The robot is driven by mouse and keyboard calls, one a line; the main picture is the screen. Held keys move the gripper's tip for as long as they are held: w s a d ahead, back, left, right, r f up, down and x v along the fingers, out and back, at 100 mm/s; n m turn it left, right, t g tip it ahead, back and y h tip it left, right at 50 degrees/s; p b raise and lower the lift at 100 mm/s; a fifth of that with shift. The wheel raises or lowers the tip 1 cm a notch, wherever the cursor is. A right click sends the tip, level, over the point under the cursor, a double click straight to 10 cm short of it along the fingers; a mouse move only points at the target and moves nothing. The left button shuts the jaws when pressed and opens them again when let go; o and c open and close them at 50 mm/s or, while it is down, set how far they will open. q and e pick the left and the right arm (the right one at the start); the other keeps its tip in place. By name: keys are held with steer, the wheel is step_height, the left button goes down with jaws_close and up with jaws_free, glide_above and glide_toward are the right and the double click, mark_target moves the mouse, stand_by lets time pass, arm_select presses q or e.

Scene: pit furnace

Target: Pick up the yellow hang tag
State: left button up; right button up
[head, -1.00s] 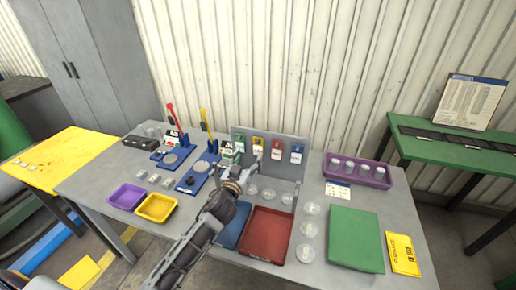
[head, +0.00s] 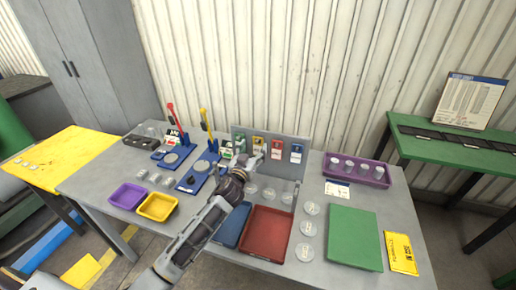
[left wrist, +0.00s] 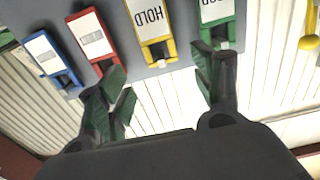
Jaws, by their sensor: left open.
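The yellow hang tag (head: 259,143) hangs on the grey upright panel (head: 269,134) at the back of the table, between a green tag and a red tag. In the left wrist view the yellow tag (left wrist: 151,28) is upside down and reads HOLD. The right gripper is not in view.
The green tag (head: 238,141), red tag (head: 278,150) and blue tag (head: 296,153) hang close beside the yellow one. Clear round dishes (head: 311,208) and a red tray (head: 266,233) lie below the panel. Two lever presses (head: 175,152) stand to the left.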

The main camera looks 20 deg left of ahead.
mark_target(256, 143)
arm_select(q)
steer(key=shift+w+f+p, duration=0.15)
steer(key=shift+w+p, duration=0.5)
steer(key=shift+w, duration=2)
steer(key=shift+c, duration=0.5)
steer(key=c, duration=0.8)
